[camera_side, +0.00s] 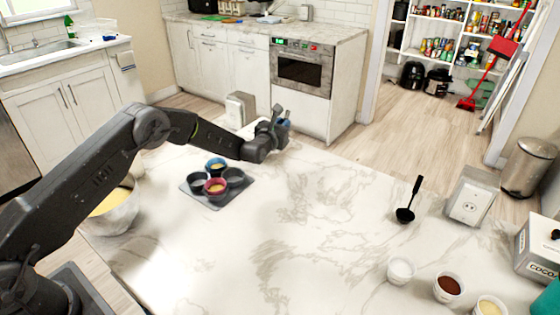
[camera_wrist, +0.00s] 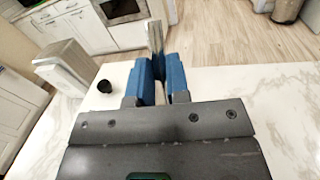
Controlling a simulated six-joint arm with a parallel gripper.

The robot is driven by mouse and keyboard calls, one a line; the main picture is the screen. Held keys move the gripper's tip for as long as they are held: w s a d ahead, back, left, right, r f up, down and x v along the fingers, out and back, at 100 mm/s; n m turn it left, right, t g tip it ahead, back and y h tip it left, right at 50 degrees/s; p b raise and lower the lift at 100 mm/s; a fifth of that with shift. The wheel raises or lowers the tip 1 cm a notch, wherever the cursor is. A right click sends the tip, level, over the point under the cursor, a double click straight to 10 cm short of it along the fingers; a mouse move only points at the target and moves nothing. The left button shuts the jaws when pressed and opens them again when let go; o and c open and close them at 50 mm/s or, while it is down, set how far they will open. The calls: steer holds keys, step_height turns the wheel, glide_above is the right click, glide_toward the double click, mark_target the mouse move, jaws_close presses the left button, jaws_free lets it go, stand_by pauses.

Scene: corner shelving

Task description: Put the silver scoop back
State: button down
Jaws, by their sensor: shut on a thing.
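My gripper (camera_side: 282,122) is above the far edge of the marble island, beyond the muffin tin. Its blue fingers show in the wrist view (camera_wrist: 160,80), closed on a narrow silver-grey piece that sticks up between them, which I take to be the silver scoop (camera_wrist: 155,38). Most of the scoop is hidden by the fingers. In the side view it is too small to make out clearly.
A muffin tin (camera_side: 194,190) with several cups sits mid-island. A mixing bowl (camera_side: 118,214) is at left. A white outlet box (camera_side: 240,108) stands near my gripper; a small dark round thing (camera_wrist: 104,86) is beside it. Small bowls (camera_side: 449,288) are front right. The island's middle is clear.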

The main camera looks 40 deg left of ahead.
step_height(320, 180, down, 8)
steer(key=shift+r, duration=0.25)
steer(key=shift+f, duration=0.15)
steer(key=c, duration=1.1)
jaws_free()
